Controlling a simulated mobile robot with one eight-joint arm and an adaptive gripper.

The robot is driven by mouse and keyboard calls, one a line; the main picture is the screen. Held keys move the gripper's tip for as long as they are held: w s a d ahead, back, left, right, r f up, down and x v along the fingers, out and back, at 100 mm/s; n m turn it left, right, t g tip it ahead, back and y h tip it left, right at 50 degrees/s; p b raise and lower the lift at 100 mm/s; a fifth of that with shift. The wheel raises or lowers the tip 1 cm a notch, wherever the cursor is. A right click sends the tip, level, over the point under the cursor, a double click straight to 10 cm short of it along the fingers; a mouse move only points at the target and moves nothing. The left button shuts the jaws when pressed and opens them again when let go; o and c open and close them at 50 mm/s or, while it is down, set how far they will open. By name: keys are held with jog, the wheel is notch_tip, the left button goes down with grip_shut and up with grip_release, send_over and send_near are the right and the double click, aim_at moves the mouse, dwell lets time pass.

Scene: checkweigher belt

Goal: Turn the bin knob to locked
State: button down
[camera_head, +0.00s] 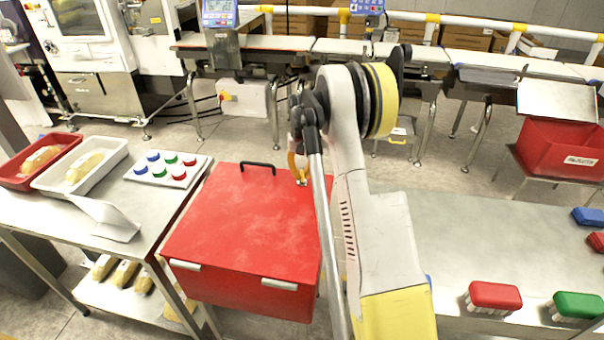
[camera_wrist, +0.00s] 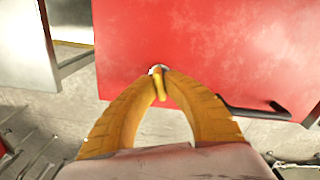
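The red bin (camera_head: 245,235) has a flat closed lid with a black handle (camera_head: 258,165) at its far edge. The bin knob (camera_wrist: 160,88), a small yellow lever on a grey round base, sits near the lid's edge in the wrist view. My gripper (camera_wrist: 161,74) has its two yellow fingertips close together, one on each side of the knob, with no clear gap showing. In the head view my gripper (camera_head: 299,168) is at the lid's far right corner, partly hidden by my arm. No lock marking is readable.
A steel table (camera_head: 60,225) at left holds red and white trays and a board of coloured knobs (camera_head: 168,170). A steel table (camera_head: 480,245) at right holds red and green brushes. The conveyor (camera_head: 345,47) runs behind, with floor between.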

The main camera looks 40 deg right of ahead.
aim_at(302, 172)
jog(key=shift+m, duration=1.9)
jog(key=c, duration=1.5)
grip_release()
notch_tip(302, 172, up, 12)
